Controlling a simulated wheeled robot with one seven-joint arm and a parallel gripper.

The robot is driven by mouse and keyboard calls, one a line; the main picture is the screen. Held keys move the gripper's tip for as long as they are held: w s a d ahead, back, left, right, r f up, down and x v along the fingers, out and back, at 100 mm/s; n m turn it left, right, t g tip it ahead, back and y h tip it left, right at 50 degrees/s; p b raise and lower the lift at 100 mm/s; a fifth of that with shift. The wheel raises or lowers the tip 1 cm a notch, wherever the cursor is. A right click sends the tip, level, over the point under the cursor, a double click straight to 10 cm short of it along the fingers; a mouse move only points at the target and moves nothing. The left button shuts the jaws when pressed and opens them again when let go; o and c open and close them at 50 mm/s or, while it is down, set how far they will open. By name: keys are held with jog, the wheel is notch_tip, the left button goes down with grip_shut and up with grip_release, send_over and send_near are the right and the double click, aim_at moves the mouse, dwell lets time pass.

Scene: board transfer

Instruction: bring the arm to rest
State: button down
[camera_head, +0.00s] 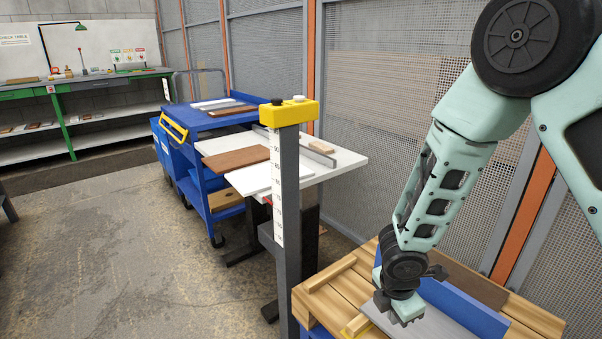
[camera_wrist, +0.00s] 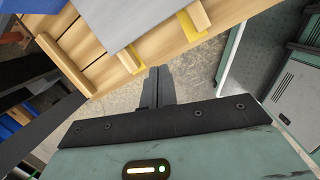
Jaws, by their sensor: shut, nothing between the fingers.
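My arm reaches down from the upper right in the head view. My gripper (camera_head: 398,312) is low, over the left part of a wooden slatted bench (camera_head: 320,299). In the wrist view my gripper (camera_wrist: 158,72) shows as two dark fingers held together with nothing between them, pointing toward the bench edge. A grey board (camera_wrist: 117,16) lies on the bench in the wrist view, and the same board (camera_head: 440,327) shows beside my gripper in the head view. Whether my gripper touches anything is not clear.
A grey post with a yellow top (camera_head: 289,112) stands left of the bench. Behind it are a white table (camera_head: 345,160) with a brown board (camera_head: 236,158) and a blue cart (camera_head: 205,120). A mesh fence (camera_head: 375,100) runs behind. Open floor (camera_head: 120,240) lies at left.

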jog(key=s+a+r+m+g+y+p, duration=0.1)
jog(key=s+a+r+m, duration=0.3)
jog(key=s+r+m, duration=0.5)
jog(key=s+a+r+m+g+y, duration=0.1)
jog(key=s+a+r+m, duration=0.3)
jog(key=s+r, duration=0.9)
notch_tip(320, 180, up, 15)
jog(key=m+p, duration=0.1)
jog(key=p, duration=1.4)
jog(key=shift+w+d+p, duration=0.15)
jog(key=shift+d+p, duration=0.15)
jog(key=shift+d, duration=0.1)
jog(key=shift+f, duration=0.15)
